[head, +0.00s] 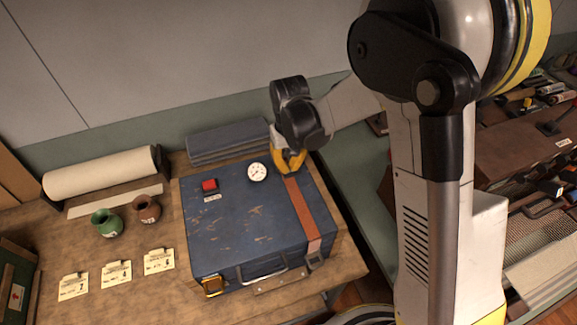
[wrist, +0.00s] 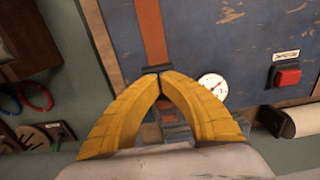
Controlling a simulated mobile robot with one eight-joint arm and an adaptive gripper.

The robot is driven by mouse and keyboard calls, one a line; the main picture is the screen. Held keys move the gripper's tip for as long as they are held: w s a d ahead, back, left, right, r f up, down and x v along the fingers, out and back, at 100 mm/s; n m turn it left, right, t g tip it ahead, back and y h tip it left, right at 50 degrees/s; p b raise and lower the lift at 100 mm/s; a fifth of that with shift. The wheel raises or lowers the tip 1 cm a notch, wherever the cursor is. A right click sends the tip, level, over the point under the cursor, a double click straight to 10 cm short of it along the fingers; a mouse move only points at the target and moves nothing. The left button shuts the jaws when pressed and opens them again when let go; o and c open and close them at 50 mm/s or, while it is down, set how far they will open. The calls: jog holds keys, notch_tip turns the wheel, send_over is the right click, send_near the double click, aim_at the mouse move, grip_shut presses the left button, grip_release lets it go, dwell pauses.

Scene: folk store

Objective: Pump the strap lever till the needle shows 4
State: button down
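A blue, scuffed case (head: 235,225) lies on the wooden table with an orange strap (head: 306,212) across its right side. A white dial (head: 257,172) sits on its top; the dial also shows in the wrist view (wrist: 212,87), but its numbers are too small to read. My gripper (head: 289,168) is at the strap's far end, over the case's back edge. In the wrist view its yellow fingertips (wrist: 160,77) meet at a dark buckle bar (wrist: 157,68) on the strap. A grey ridged part, perhaps the lever (wrist: 172,118), shows between the fingers, partly hidden.
A red button (head: 209,185) with a label is on the case. Left of it stand a green pot (head: 106,222), a brown pot (head: 146,209) and paper tags (head: 116,272). Crowded shelves are at right.

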jog(key=shift+s+f+b, duration=0.1)
jog(key=shift+f+b, duration=0.45)
jog(key=shift+f, duration=0.2)
jog(key=shift+r+p, duration=2.7)
jog(key=shift+r, duration=2)
notch_tip(320, 180, up, 5)
jog(key=p, duration=0.8)
jog(key=f+b, duration=0.1)
jog(key=f, duration=0.1)
jog(key=f+b, duration=0.1)
jog(key=f, duration=0.1)
jog(key=w+f+b, duration=0.1)
jog(key=f, duration=0.1)
jog(key=shift+a+f, duration=0.1)
jog(key=shift+f, duration=0.25)
jog(key=shift+f+b, duration=0.35)
jog(key=shift+b, duration=0.25)
